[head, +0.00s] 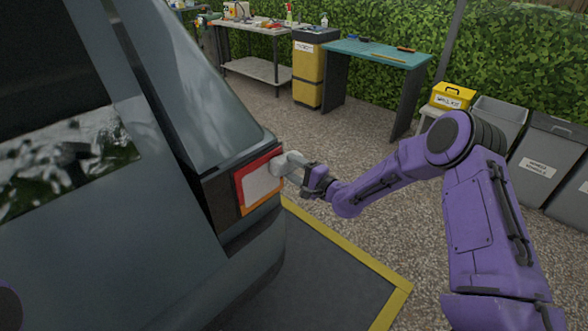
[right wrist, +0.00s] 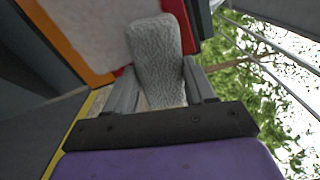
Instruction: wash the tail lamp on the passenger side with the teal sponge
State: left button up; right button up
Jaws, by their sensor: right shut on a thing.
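The tail lamp (head: 262,186) is on the van's rear corner in the head view. It has a red and orange border around a pale greyish face, which also shows in the right wrist view (right wrist: 88,30). My right gripper (head: 303,175) is beside the lamp's outer edge, shut on a pale grey textured pad (right wrist: 156,55). The pad looks grey, not teal. In the head view the pad (head: 286,163) meets the lamp's upper right edge; I cannot tell how firmly it touches. No teal sponge shows elsewhere. My left gripper is out of view.
The van body (head: 110,235) fills the left. A yellow-edged dark mat (head: 330,275) lies beneath it. Behind are a teal-topped table (head: 378,52), a workbench (head: 258,27), a yellow-and-grey cabinet (head: 309,75) and grey bins (head: 545,160). Gravel between is clear.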

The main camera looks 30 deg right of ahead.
jog(key=shift+s+a+f, duration=0.1)
jog(key=shift+s+a, duration=0.1)
jog(key=shift+a, duration=0.45)
jog(key=shift+s+a, duration=0.15)
jog(key=shift+a, duration=0.5)
jog(key=shift+s+a, duration=0.4)
jog(key=shift+a, duration=0.7)
jog(key=shift+s+a, duration=0.45)
jog(key=shift+a, duration=0.6)
jog(key=shift+s+a, duration=0.4)
jog(key=shift+a, duration=0.7)
jog(key=shift+s+a, duration=0.35)
jog(key=shift+a, duration=0.65)
jog(key=shift+s+a, duration=0.35)
jog(key=shift+a, duration=0.7)
jog(key=shift+s+a, duration=0.35)
jog(key=shift+a, duration=0.65)
jog(key=v, duration=0.6)
jog(key=shift+d, duration=0.1)
jog(key=v, duration=0.3)
